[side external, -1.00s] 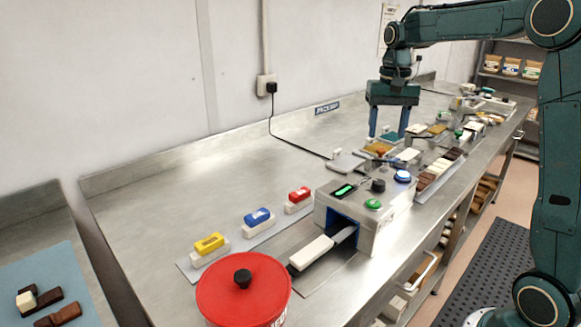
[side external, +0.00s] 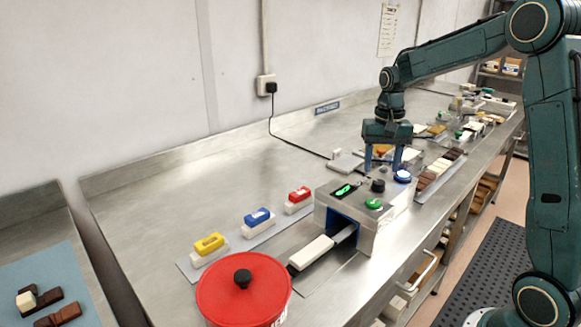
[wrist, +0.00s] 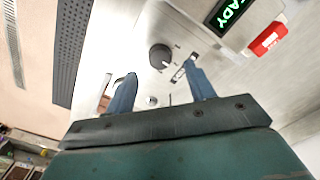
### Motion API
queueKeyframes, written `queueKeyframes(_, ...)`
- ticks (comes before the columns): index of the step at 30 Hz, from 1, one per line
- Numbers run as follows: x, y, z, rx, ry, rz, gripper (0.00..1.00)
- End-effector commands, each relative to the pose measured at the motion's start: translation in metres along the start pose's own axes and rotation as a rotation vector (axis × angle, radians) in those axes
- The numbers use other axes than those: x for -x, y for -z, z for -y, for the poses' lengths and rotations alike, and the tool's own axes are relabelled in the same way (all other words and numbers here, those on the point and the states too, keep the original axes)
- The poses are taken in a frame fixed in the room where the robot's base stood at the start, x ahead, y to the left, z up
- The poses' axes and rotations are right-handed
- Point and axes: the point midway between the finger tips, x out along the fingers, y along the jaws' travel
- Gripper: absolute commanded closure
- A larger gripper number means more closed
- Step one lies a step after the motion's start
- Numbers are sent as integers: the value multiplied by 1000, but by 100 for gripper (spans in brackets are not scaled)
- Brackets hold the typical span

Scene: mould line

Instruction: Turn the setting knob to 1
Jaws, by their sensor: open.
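The setting knob (side external: 378,186) is a dark round knob on top of the light grey machine (side external: 345,208). In the wrist view the knob (wrist: 160,57) lies beyond the fingertips, a little above the gap between them. My gripper (side external: 382,170) is open and empty, pointing down just behind the knob in the side view. Its two blue fingers (wrist: 160,72) are apart and do not touch the knob. The knob's pointer and the scale marks are too small to read. A lit green display (wrist: 232,12) ends in "ADY".
A green button (side external: 373,204) and a blue button (side external: 402,176) flank the knob. A red block (wrist: 268,38) shows beside the display. Yellow, blue and red-topped blocks (side external: 257,217) stand left of the machine. A red lidded pot (side external: 243,290) stands in front.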

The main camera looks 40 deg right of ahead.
Motion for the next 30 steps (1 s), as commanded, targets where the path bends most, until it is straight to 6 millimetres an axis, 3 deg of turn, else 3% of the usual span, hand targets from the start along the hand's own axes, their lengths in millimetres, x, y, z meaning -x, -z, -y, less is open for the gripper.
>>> queueKeyframes(9, -38, 0, 0, 0, 0, 1, 46)
queueKeyframes(23, -46, 0, 0, 0, 0, 0, 46)
queueKeyframes(30, -46, 0, 0, 0, 0, 0, 91)
